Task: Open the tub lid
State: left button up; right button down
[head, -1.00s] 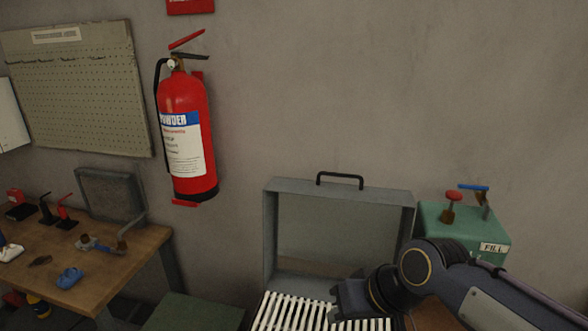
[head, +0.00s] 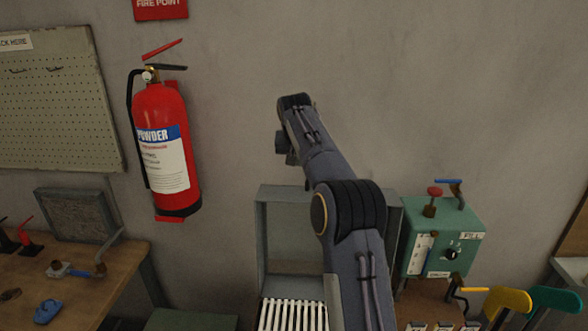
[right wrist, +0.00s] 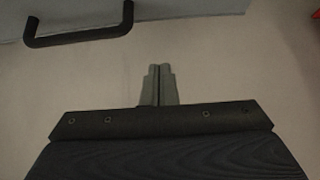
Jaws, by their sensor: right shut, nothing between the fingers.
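A grey box lid (head: 262,235) with an open, frame-like inside stands upright against the wall, behind white slats (head: 292,314). I take this to be the tub lid. Its black handle shows at the top left of the right wrist view (right wrist: 78,36); in the head view my right arm hides it. My right gripper (right wrist: 158,72) is shut and empty, apart from the handle, with plain wall around its fingertips. In the head view my right arm rises in front of the lid, and its fingers cannot be made out. My left gripper is not in view.
A red fire extinguisher (head: 163,145) hangs on the wall to the left. A green control box (head: 445,238) with knobs stands right of the lid. A wooden bench (head: 95,285) with small items is at the left.

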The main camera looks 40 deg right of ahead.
aim_at(296, 189)
notch_tip(296, 189, down, 7)
jog(key=p, duration=0.2)
jog(key=shift+w+d+f, duration=0.15)
jog(key=shift+w+d, duration=0.05)
jog(key=shift+w, duration=0.05)
dwell(0.3)
jog(key=shift+f, duration=0.1)
jog(key=shift+t+h, duration=0.4)
jog(key=s+a+b, duration=0.1)
jog(key=b, duration=0.2)
jog(key=s+a+r+b, duration=0.1)
jog(key=s+a+b, duration=0.1)
jog(key=b, duration=0.2)
jog(key=s, duration=0.1)
jog(key=s+a+r+b, duration=0.1)
jog(key=s+a, duration=0.1)
jog(key=shift+s+a+r+b, duration=0.1)
jog(key=shift+a+r+b, duration=0.05)
jog(key=shift+r+b, duration=0.15)
